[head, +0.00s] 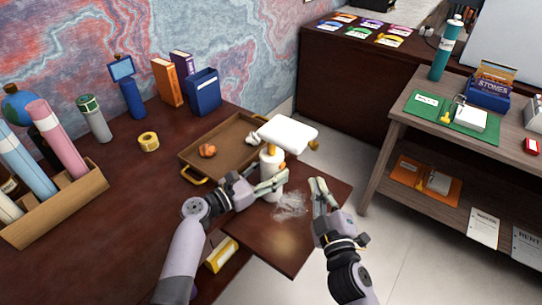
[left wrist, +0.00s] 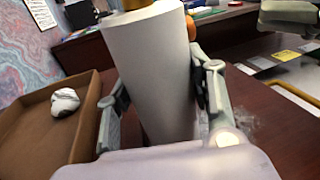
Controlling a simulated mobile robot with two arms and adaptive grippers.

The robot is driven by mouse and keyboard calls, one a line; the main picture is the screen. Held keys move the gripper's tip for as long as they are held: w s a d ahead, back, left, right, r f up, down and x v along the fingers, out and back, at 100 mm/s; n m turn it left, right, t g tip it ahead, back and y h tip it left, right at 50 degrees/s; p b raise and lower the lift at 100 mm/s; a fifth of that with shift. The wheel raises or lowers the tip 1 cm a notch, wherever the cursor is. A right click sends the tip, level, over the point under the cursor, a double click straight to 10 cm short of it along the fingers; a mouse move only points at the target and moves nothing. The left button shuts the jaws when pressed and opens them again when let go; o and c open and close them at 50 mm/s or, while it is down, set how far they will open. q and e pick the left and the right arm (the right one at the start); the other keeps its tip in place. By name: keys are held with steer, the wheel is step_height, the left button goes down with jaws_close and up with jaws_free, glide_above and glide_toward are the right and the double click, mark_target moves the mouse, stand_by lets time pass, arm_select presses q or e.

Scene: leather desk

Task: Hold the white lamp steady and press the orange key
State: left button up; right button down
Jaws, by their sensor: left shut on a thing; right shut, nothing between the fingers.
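The white lamp (head: 288,133) stands upright near the front corner of the desk, with a wide white head above a cylindrical body. My left gripper (head: 276,182) is shut on the lamp's body; in the left wrist view its fingers press both sides of the white cylinder (left wrist: 152,75). A small orange part, likely the key (head: 281,153), shows on the lamp under its head, and an orange part also shows in the left wrist view (left wrist: 190,27). My right gripper (head: 318,184) is shut and empty, to the right of the lamp and apart from it.
A brown tray (head: 192,160) with an orange lump (head: 207,150) and a white lump (head: 252,137) lies behind the lamp. A clear crumpled thing (head: 290,205) lies between my grippers. A yellow tape roll (head: 149,141) sits at left. A shelf unit (head: 393,140) stands at right.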

arm_select(q)
steer(key=o, duration=1.6)
